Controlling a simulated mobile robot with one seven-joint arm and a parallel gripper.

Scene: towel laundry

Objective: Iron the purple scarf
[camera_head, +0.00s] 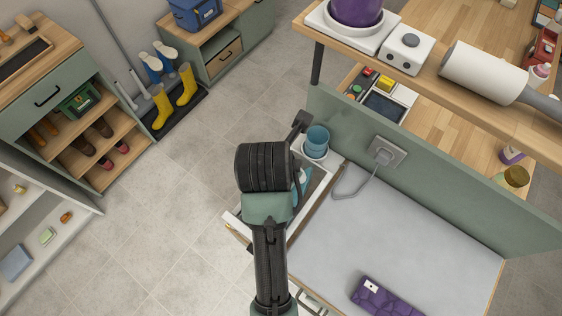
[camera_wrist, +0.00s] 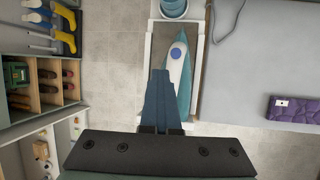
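The purple scarf (camera_head: 388,298) lies folded on the grey ironing surface (camera_head: 410,235), near the bottom of the head view. It also shows at the right of the wrist view (camera_wrist: 296,110), with a small white tag. A teal and white iron (camera_wrist: 179,66) with a blue button lies in a white-edged tray beside that surface. In the head view the arm hides most of the iron (camera_head: 301,183). My gripper (camera_wrist: 160,74) shows in the wrist view with its blue-grey fingers together and nothing seen between them. It overlaps the iron's left side in the picture; contact cannot be told.
A blue cup (camera_head: 317,140) stands at the tray's far end. A green partition (camera_head: 440,190) with a socket (camera_head: 387,151) and grey cord borders the ironing surface. A wooden shelf (camera_head: 470,95) overhangs at upper right. Yellow boots (camera_head: 187,85) and cabinets stand left; the floor between is clear.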

